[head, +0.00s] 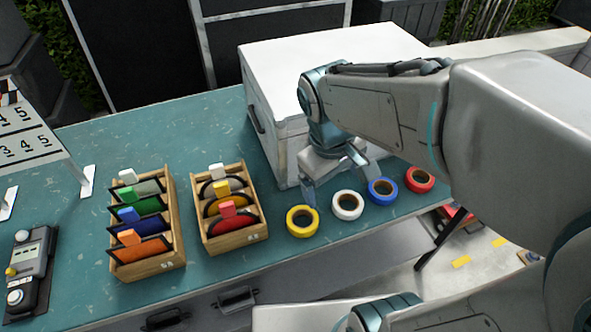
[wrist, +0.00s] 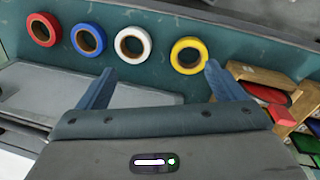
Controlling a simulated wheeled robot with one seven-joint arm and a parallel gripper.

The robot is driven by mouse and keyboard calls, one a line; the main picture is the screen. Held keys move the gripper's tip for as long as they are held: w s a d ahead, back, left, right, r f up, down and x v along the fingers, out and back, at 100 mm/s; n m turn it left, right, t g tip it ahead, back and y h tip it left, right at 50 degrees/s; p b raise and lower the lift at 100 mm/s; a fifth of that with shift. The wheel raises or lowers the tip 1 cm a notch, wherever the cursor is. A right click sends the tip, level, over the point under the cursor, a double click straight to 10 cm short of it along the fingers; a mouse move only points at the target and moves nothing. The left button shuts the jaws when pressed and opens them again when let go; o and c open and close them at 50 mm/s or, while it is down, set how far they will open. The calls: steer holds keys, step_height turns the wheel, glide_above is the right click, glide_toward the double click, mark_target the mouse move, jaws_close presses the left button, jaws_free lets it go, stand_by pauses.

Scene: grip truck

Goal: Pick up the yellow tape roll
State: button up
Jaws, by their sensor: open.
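The yellow tape roll (head: 302,221) lies flat on the teal table near its front edge, at the left end of a row of tape rolls. It also shows in the wrist view (wrist: 188,55), just beyond the tip of the right finger. My gripper (head: 336,178) hangs above the table behind the row, its fingers apart and empty. In the wrist view my gripper (wrist: 160,72) has its two fingers spread wide, with the white roll and the yellow roll ahead of the gap. I cannot tell the exact height of the fingertips above the table.
White (head: 347,205), blue (head: 381,191) and red (head: 418,180) tape rolls lie to the right of the yellow one. A wooden rack (head: 232,238) stands close on its left, another rack (head: 146,262) farther left. A white case (head: 272,130) stands behind.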

steer(key=w+a+f+n+g+h, duration=0.1)
steer(key=a+n, duration=0.4)
steer(key=w+a+f+n+h, duration=0.2)
steer(key=a+n, duration=0.2)
steer(key=a, duration=0.2)
glide_toward(306, 225)
steer(key=shift+s+d+f+n, duration=0.15)
steer(key=shift+f+n, duration=0.15)
steer(key=shift+f, duration=0.2)
steer(key=shift+x, duration=2.65)
steer(key=shift+w, duration=0.25)
steer(key=c, duration=1.1)
